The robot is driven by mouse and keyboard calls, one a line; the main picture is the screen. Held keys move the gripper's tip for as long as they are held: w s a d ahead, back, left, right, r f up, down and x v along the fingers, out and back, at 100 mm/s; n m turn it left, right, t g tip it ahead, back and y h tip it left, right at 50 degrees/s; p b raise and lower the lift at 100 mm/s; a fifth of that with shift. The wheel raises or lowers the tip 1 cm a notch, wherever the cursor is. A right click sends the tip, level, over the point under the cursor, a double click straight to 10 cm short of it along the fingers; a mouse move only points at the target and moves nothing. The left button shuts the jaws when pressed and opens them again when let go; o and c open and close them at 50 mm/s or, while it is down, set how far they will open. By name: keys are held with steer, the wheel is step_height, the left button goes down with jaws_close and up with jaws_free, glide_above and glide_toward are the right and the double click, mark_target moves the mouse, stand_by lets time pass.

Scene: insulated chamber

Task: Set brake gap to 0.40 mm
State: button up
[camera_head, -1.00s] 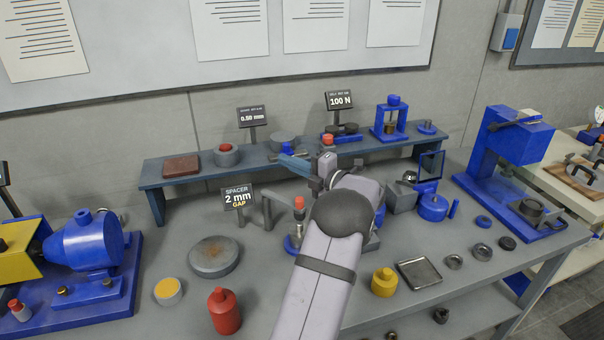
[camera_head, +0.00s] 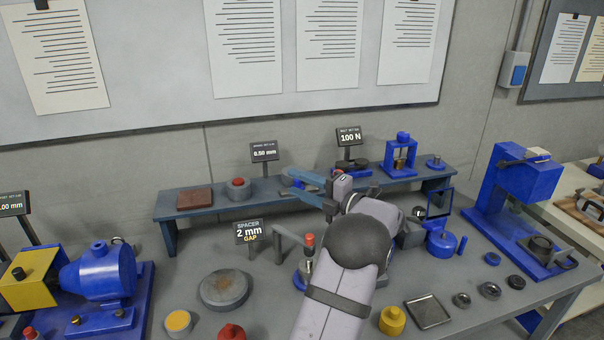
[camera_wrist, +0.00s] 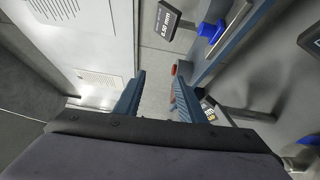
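My gripper (camera_head: 291,183) is over the front of the raised shelf, its blue fingers pointing left. In the wrist view the two fingers (camera_wrist: 156,95) stand apart with nothing held between them. A small black sign reading 0.50 mm (camera_head: 264,151) stands at the shelf's back; it also shows in the wrist view (camera_wrist: 169,20). Its small heading is hard to read, so I cannot tell for sure that it belongs to the brake. A grey round unit with a red top (camera_head: 238,188) sits on the shelf left of my gripper. My gripper partly hides what stands behind it.
The blue-grey shelf (camera_head: 171,235) carries a brown block (camera_head: 195,199) and a blue press frame (camera_head: 400,155). A SPACER 2 mm GAP sign (camera_head: 249,231) and grey disc (camera_head: 224,289) stand in front. A blue motor unit (camera_head: 105,272) is at left, a large blue press (camera_head: 525,190) at right.

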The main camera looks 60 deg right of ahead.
steer(key=w+a+r+p, duration=0.2)
steer(key=w+r+p, duration=0.1)
steer(key=r+p, duration=0.35)
steer(key=m+g+h, duration=0.5)
steer(key=m+g, duration=0.1)
steer(key=m, duration=1.7)
glide_toward(299, 182)
steer(key=shift+x, duration=0.9)
steer(key=shift+d, duration=0.15)
steer(key=shift+p+x, duration=1.3)
steer(key=shift+x, duration=2.35)
